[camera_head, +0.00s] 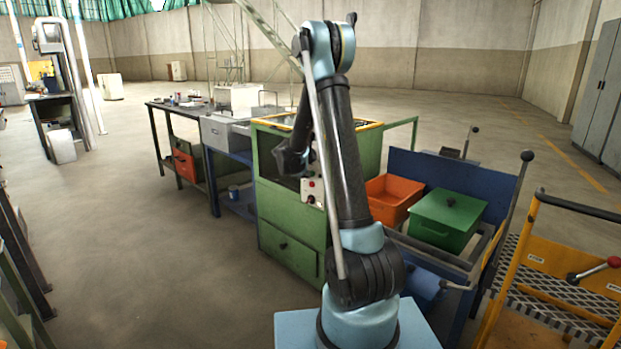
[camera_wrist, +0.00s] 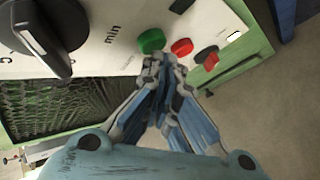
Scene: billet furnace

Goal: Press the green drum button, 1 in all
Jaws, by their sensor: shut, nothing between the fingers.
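The green button (camera_wrist: 151,41) is a round cap on a pale control panel (camera_wrist: 110,55) in the wrist view. My gripper (camera_wrist: 164,62) is shut and empty. Its fingertips are just below the green button in the picture, very close to it; I cannot tell whether they touch. In the head view the panel (camera_head: 313,191) sits on the front of a green machine (camera_head: 289,228). There I cannot make out the green button or my gripper's fingers, and my arm covers part of the machine.
Right of the green button are a red button (camera_wrist: 182,47) and a red-and-dark switch (camera_wrist: 208,58). A large black knob (camera_wrist: 42,35) is at left, near the word "min". In the head view, an orange bin (camera_head: 392,199) and green lidded box (camera_head: 447,219) stand right of the machine.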

